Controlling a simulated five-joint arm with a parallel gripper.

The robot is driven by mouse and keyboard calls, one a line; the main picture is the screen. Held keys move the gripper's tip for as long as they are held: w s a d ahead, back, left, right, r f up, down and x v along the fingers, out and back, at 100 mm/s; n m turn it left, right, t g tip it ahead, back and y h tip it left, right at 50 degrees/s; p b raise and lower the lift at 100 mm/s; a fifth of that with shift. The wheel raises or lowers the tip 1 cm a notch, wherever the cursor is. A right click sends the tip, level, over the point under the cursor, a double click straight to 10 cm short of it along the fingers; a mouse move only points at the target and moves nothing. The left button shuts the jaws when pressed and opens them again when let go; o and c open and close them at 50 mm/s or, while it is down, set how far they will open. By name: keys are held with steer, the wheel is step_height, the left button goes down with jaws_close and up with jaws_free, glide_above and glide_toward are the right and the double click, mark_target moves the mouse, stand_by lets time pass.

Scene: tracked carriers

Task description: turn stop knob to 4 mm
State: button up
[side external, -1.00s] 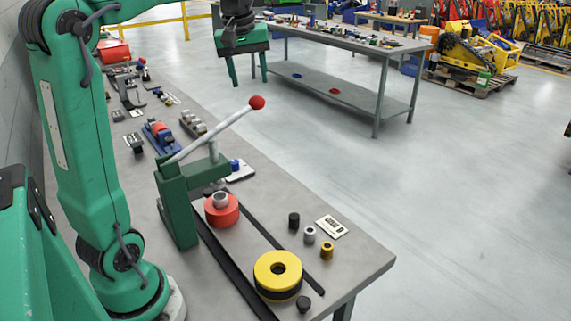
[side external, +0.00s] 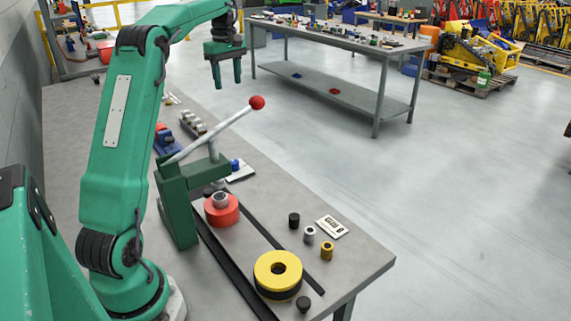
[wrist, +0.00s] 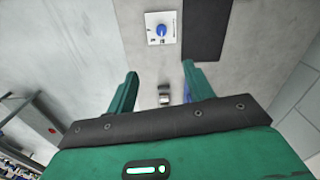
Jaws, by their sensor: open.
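The stop knob (side external: 235,165) is blue and sits on a white plate (side external: 243,174) behind the green lever press (side external: 178,205). The press partly hides it in the side view. In the wrist view the knob (wrist: 161,30) shows whole at the top, on its white plate (wrist: 152,37) with small dark markings too small to read. My gripper (side external: 228,83) is open and empty, high above the bench and behind the press. In the wrist view its two fingers (wrist: 160,70) point toward the plate, with the knob beyond them and clear of both.
The press's lever (side external: 215,133) with a red ball rises near the knob. A red round block (side external: 222,213) and a yellow ring (side external: 278,268) stand in front. A small metallic part (wrist: 164,96) shows between the fingers. A dark patch (wrist: 207,28) lies right of the plate.

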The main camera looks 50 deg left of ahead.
mark_target(234, 162)
steer(key=f, duration=1.9)
steer(key=a+f, duration=0.1)
steer(key=f, duration=0.8)
steer(key=shift+f, duration=0.15)
steer(key=c, duration=1)
